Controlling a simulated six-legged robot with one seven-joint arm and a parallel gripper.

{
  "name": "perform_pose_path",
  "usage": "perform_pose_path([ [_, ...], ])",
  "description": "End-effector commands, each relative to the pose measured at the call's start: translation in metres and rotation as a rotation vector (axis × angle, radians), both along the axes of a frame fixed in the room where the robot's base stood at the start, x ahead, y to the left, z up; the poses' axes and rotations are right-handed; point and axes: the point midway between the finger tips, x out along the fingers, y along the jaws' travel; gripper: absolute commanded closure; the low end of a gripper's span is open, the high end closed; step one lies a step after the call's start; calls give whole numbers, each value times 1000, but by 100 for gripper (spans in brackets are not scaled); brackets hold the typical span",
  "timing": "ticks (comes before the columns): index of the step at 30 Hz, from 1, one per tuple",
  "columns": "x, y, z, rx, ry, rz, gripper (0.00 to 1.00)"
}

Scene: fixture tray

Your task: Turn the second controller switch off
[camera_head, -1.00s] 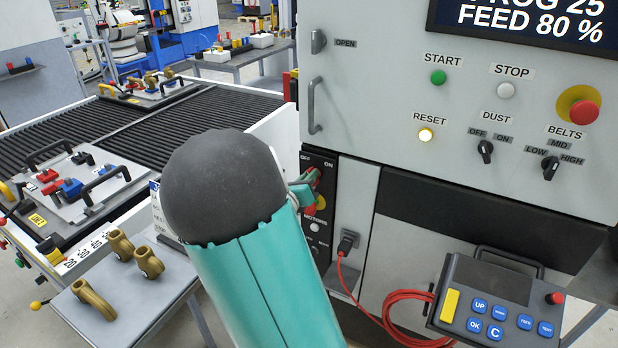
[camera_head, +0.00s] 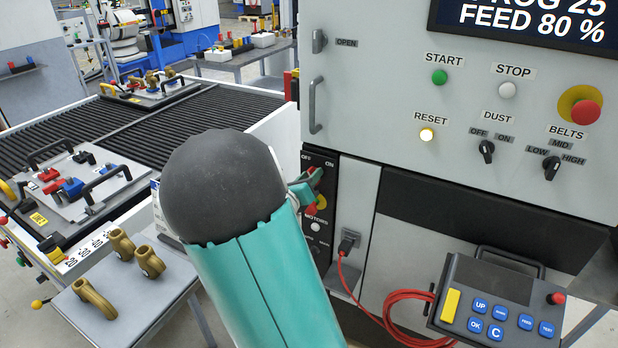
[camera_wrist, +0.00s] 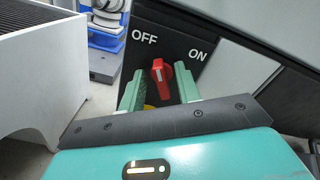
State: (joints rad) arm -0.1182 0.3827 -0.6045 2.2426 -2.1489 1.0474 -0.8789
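A red rotary switch (camera_wrist: 163,78) sits on a black panel with OFF printed to its upper left and ON to its upper right in the wrist view. Its handle stands roughly upright between the two labels. My gripper (camera_wrist: 160,90) is open, with one green finger on each side of the switch and small gaps showing. In the head view my gripper (camera_head: 306,190) is at the upper part of the black panel (camera_head: 321,230). My arm and fingers hide most of the switch there.
A yellow part shows below the switch. A MOTORS label (camera_head: 316,219) is lower on the panel. A pendant (camera_head: 500,300) with a red cable (camera_head: 400,297) hangs right. A grey table with brass parts (camera_head: 150,262) and a roller conveyor (camera_head: 150,125) lie left.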

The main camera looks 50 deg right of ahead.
Motion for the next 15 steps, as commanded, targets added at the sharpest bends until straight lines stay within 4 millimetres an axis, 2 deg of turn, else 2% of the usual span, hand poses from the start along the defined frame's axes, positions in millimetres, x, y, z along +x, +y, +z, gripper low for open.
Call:
perform_pose_path([
  [5, 0, 2, 0, -1, -1, 1, 67],
  [8, -2, 10, 0, 1, -2, 2, 67],
  [11, -6, 24, 1, 1, -3, 2, 67],
  [15, -14, 54, 1, 1, -2, 5, 67],
])
